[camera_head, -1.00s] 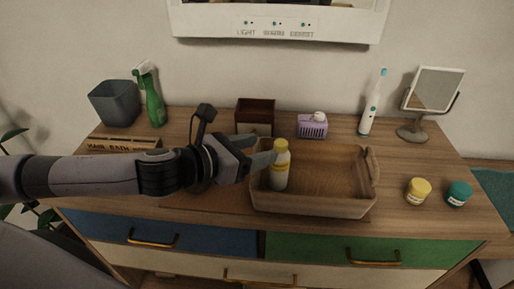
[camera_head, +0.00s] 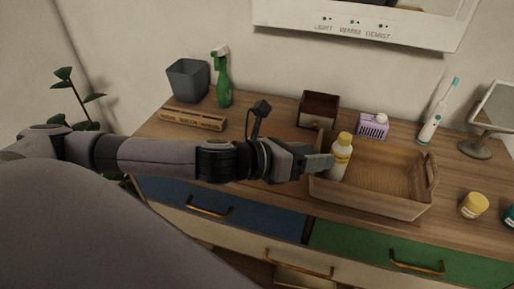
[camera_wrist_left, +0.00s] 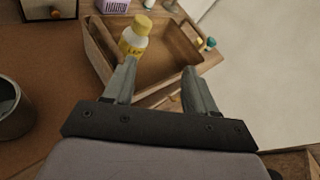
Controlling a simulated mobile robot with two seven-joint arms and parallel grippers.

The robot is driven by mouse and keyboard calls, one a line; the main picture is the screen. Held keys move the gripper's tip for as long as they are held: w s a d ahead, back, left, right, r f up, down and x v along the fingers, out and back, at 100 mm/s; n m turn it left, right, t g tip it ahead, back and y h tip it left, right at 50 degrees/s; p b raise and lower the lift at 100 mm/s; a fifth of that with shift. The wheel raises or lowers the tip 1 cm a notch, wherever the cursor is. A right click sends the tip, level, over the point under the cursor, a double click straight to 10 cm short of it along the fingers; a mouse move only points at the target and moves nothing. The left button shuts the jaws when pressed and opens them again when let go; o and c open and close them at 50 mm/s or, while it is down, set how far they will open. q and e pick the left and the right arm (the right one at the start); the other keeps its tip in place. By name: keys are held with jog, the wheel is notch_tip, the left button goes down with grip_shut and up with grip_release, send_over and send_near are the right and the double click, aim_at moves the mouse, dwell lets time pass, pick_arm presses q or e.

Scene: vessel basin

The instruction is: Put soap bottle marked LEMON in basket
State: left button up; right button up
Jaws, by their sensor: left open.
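A white soap bottle with a yellow cap and yellow label (camera_head: 341,158) stands roughly upright inside the wooden basket (camera_head: 400,210), at its left end. The bottle also shows in the left wrist view (camera_wrist_left: 134,36), inside the basket there (camera_wrist_left: 190,58); its label lettering is too small to read surely. My left gripper (camera_head: 322,164) is open at the basket's left end, close to the bottle. In the left wrist view its fingers (camera_wrist_left: 158,82) are apart with nothing between them, and the bottle stands beyond the left finger. My right gripper is not in view.
A dark wooden box (camera_head: 319,108) and a purple soap holder (camera_head: 373,126) stand behind the basket. A toothbrush (camera_head: 437,112), a mirror (camera_head: 490,110) and a yellow-lidded jar (camera_head: 473,205) are to the right. A green spray bottle (camera_head: 222,80) and grey bin (camera_head: 188,80) stand at the back left.

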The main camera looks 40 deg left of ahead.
pick_arm(q)
jog(key=s+d+f+n, duration=0.2)
jog(key=f+n, duration=0.3)
jog(key=n, duration=0.4)
jog(key=s+d+f+n, duration=0.25)
jog(key=f+n, duration=0.25)
jog(key=n, duration=0.3)
jog(key=s+a+f+n+g+y, duration=0.1)
jog(key=s+a+f+n+y, duration=0.2)
jog(key=s+f+n, duration=0.3)
jog(key=s+a+f+n+y, duration=0.2)
jog(key=s+a+f+n, duration=0.4)
jog(key=f+n, duration=0.4)
jog(key=n, duration=0.3)
jog(key=shift+s+n+g+y, duration=0.2)
jog(key=shift+n+g+y, duration=0.1)
jog(key=shift+g+y, duration=0.1)
